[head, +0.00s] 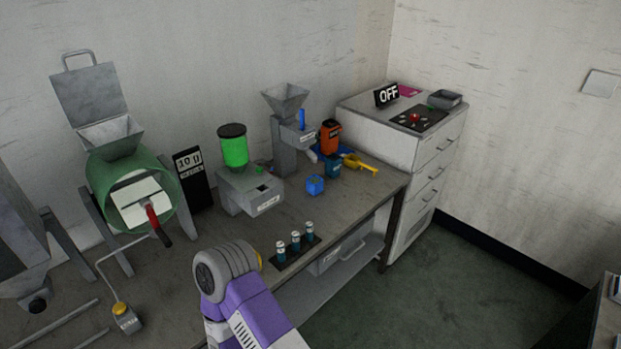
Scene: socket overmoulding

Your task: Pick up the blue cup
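A small blue cup-like object (315,185) stands on the workbench (345,205), in front of the grey hopper machine. I take it to be the blue cup; its opening is too small to make out. A darker teal-blue container (333,168) stands just behind it to the right. One of my arms, purple and grey, rises from the bottom middle, left of and nearer than the blue object and well apart from it. I cannot tell which arm it is. Neither gripper's fingers show.
A rack (296,252) of several vials stands at the bench's front edge. An orange container (330,137) and a yellow tool (359,163) lie near the blue object. A green drum (130,195) stands left. A white drawer cabinet (405,145) stands right. Floor is clear beyond the bench.

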